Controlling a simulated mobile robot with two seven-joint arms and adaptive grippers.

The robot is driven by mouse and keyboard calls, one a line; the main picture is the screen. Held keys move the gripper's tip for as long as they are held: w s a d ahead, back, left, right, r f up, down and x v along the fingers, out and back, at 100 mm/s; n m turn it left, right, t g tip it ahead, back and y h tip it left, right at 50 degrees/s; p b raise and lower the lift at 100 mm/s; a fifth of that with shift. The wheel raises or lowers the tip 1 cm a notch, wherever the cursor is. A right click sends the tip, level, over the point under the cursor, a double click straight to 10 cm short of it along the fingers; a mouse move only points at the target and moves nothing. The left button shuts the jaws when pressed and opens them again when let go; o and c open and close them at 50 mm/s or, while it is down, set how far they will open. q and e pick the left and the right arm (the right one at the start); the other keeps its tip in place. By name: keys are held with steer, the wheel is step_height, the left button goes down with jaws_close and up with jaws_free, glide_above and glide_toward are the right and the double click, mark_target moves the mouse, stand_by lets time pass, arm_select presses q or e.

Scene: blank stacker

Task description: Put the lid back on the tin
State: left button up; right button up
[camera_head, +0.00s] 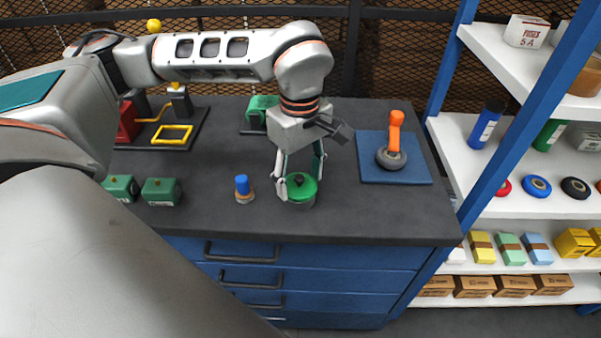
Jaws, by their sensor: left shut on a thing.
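The round green lid (302,191) with a black knob sits at the front of the dark worktop. My right gripper is not in view.
A blue-capped small jar (243,189) stands left of the tin, with two green boxes (161,191) farther left. A blue mat (413,172) with an orange-handled tool (396,135) lies to the right. A stocked shelf unit (515,185) stands beyond the worktop's right edge.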

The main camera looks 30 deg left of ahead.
arm_select(q)
steer(key=shift+p, duration=0.3)
stand_by(1.8)
steer(key=shift+f, duration=0.2)
stand_by(0.9)
steer(key=o, duration=1)
steer(key=o, duration=0.5)
steer(key=shift+c, duration=0.2)
steer(key=shift+r, duration=0.1)
